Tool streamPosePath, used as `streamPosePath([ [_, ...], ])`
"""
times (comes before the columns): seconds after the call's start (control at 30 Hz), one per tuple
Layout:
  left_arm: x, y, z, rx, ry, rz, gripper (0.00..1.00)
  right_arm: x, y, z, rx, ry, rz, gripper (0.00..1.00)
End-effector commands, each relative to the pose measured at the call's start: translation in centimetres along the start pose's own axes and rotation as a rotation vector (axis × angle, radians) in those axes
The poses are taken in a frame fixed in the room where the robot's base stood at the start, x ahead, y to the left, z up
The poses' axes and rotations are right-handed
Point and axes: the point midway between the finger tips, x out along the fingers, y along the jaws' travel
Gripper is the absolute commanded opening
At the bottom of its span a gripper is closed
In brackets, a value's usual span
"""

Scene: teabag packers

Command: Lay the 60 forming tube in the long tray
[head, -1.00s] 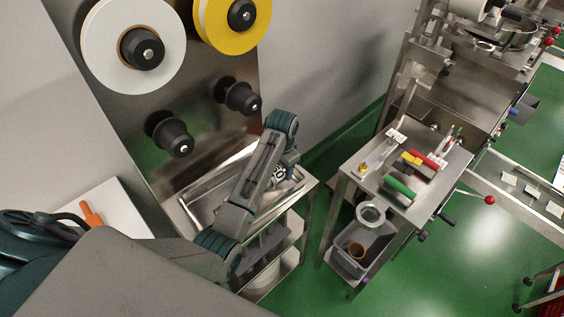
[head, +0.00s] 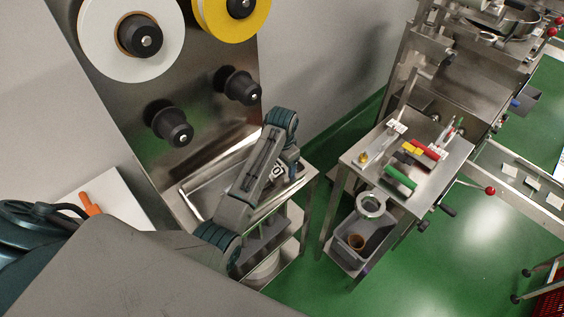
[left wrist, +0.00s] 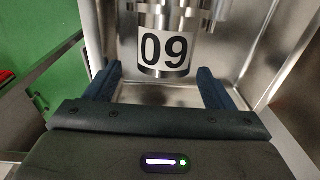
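The forming tube (left wrist: 165,28) is a shiny metal cylinder. Its white label (left wrist: 164,50) reads 09 in the left wrist view, which is 60 upside down. The label also shows small in the head view (head: 277,171), beside my gripper. My left gripper (left wrist: 158,76) is open, its two dark fingers on either side of the tube's near end with gaps to it. In the head view my left gripper (head: 283,170) is over the right end of the long metal tray (head: 203,194). My arm hides part of the tray. My right gripper is not in view.
A steel panel with white (head: 100,50) and yellow rolls and black hubs (head: 170,125) rises behind the tray. A side table (head: 372,178) to the right holds coloured tools, with a grey bin (head: 364,235) below. Green floor separates the two stands.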

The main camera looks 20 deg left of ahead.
Motion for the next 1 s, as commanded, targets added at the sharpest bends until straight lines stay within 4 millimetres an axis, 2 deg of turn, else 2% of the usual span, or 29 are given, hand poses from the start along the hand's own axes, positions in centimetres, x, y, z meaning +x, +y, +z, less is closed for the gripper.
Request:
streamPosePath([
  [0.27, -0.5, 0.0, 0.0, 0.0, 0.0, 0.0, 0.76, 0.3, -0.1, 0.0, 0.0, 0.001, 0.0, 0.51],
  [0.37, -1.8, 0.0, -0.1, 0.0, 0.003, -0.001, 0.76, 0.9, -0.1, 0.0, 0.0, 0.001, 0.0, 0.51],
  [0.63, -7.8, 0.0, -0.1, 0.0, 0.006, -0.003, 0.76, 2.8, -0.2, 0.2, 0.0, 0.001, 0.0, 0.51],
  [0.67, -8.5, 0.0, -0.1, 0.0, 0.004, -0.002, 0.76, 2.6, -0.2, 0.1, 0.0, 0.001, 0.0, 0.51],
  [0.7, -9.5, 0.0, 0.0, 0.0, -0.001, 0.0, 0.76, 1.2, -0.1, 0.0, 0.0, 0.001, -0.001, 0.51],
  [0.73, -9.8, 0.0, 0.0, 0.0, -0.001, 0.001, 0.76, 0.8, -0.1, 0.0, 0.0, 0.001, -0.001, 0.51],
  [1.0, -10.9, 0.0, 0.0, 0.0, -0.001, 0.0, 0.76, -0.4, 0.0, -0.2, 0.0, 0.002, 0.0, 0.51],
])
